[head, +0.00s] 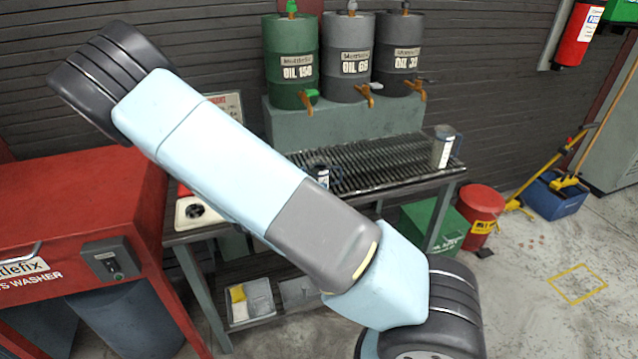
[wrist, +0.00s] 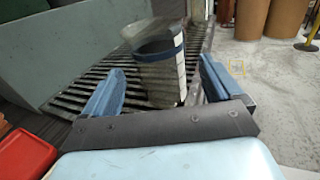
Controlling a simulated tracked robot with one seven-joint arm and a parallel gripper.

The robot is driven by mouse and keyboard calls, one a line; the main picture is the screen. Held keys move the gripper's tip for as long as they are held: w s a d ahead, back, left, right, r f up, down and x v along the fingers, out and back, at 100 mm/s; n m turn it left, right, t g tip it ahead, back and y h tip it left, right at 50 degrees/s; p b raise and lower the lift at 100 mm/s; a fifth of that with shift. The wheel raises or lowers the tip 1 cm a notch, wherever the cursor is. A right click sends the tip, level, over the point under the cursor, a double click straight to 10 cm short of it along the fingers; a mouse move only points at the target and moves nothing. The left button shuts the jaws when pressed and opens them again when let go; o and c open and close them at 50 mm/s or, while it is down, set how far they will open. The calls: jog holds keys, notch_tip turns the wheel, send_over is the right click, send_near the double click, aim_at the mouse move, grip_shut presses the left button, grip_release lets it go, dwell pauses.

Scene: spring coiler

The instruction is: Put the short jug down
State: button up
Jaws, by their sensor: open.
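The short jug (wrist: 160,82) stands upright on the slatted grate, with a dark blue rim and pale label marks. In the wrist view it is between the two blue fingers of my gripper (wrist: 161,72). The fingers are spread, with the left one visibly apart from the jug. In the head view a small part of this jug (head: 321,173) shows beside my arm, which covers the rest of it and my gripper. The grate (head: 385,160) is the top of a metal bench.
Three oil drums (head: 347,55) with taps stand behind the grate. A red parts washer (head: 70,220) is at left. The grate between the jugs is clear.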

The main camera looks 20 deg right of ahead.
aim_at(321, 174)
jog(key=shift+x, duration=2.55)
jog(key=shift+w+a+r, duration=0.1)
jog(key=c, duration=1.3)
